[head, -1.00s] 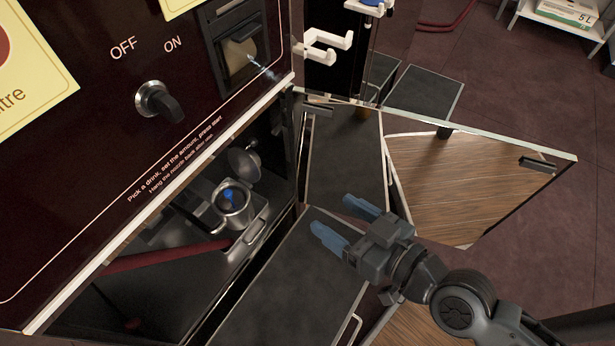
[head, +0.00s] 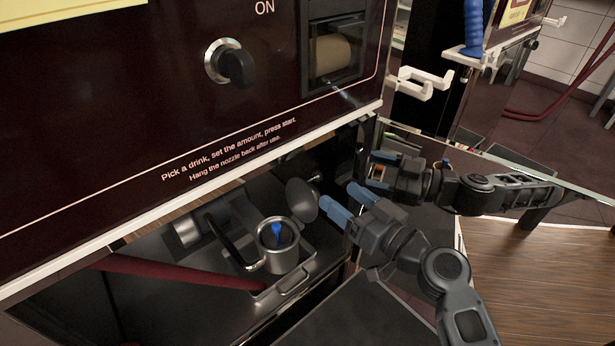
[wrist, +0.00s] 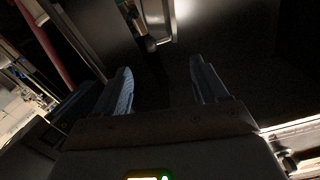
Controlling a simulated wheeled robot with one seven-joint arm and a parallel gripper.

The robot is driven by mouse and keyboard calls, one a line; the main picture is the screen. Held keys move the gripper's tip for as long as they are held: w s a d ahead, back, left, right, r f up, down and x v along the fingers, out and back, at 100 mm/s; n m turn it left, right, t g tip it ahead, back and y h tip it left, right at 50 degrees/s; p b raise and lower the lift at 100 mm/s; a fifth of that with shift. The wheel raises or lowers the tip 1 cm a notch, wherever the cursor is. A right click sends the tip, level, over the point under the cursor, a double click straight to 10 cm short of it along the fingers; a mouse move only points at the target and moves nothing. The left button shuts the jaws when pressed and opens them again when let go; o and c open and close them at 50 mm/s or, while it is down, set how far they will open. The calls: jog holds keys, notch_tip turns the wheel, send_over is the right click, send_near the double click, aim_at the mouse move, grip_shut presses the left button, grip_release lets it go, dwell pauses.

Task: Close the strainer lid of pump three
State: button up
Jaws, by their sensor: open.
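The strainer (head: 279,246) is a metal cup with a blue piece inside, low in the open cabinet bay of the pump. Its round lid (head: 302,200) stands open, tilted up at the cup's back right edge. My gripper (head: 338,198) is open and empty, with blue fingers pointing left at the bay opening. Its fingertips appear just right of the lid; I cannot tell whether they touch it. In the wrist view, my two open fingers (wrist: 160,80) have nothing between them, and I cannot make out the strainer or lid there.
The mirror-like cabinet door (head: 545,185) is swung open at right and reflects my arm. A dark red hose (head: 190,272) crosses the bay in front of the strainer. The pump front with its knob (head: 236,67) overhangs the bay. White hooks (head: 420,82) stick out at the corner.

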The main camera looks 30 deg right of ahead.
send_over(309, 194)
jog(key=shift+w, duration=0.35)
grip_shut()
dwell(0.8)
